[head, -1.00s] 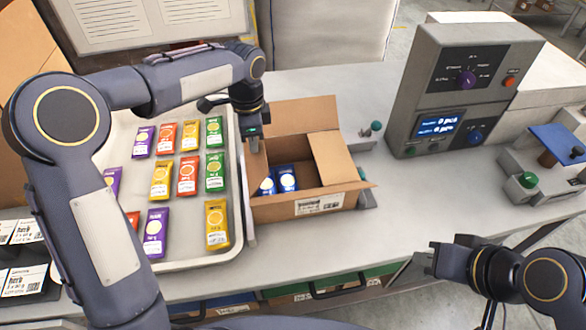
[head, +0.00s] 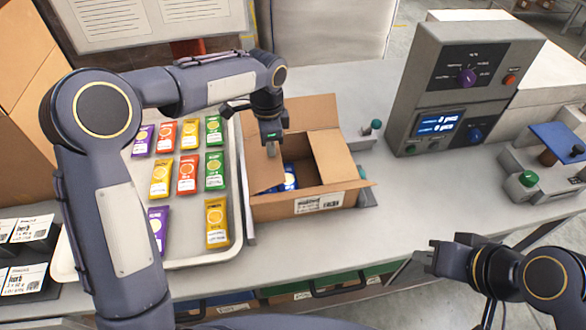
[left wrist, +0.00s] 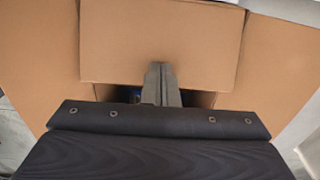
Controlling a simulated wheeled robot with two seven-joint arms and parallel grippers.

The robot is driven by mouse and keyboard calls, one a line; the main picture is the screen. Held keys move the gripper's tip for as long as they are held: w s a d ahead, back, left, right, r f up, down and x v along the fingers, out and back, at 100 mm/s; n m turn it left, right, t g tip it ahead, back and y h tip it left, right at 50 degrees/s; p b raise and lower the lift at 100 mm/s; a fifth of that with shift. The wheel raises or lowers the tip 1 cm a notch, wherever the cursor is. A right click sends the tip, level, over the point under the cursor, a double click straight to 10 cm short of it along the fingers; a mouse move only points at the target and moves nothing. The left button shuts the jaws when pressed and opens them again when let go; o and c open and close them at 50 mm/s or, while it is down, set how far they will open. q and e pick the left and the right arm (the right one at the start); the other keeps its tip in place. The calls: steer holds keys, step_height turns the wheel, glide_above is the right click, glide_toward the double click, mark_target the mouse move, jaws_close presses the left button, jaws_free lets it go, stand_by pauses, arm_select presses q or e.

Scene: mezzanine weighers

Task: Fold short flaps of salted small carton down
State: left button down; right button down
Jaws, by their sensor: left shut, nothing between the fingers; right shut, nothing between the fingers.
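The small brown carton (head: 292,211) stands open on the table in the head view, with a white label on its front. Its left short flap (head: 264,173) slants inward over the left part of the opening. Its right short flap (head: 334,157) also slants inward. The back long flap (head: 305,110) stands up. Blue packets (head: 290,177) lie inside, partly hidden by the left flap. My left gripper (head: 271,152) is shut and empty at the left flap; its fingers show before a cardboard flap in the left wrist view (left wrist: 161,70). My right gripper (head: 433,258) is shut, empty, away from the carton.
A white tray (head: 238,215) with several coloured packets is left of the carton. A grey control box (head: 405,110) with a display stands to the right. A small device with a green button (head: 528,179) is further right. Table to the carton's right is mostly clear.

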arm_select(q)
steer(key=shift+w+d+f+b, duration=0.1)
steer(key=shift+d+f+b, duration=0.2)
steer(key=shift+f, duration=0.25)
steer(key=shift+w+d+f+b, duration=0.1)
steer(key=shift+d+f+b, duration=0.15)
steer(key=shift+f, duration=0.5)
steer(key=shift+f, duration=0.3)
step_height(320, 180, up, 9)
steer(key=p, duration=0.7)
steer(key=shift+r, duration=0.1)
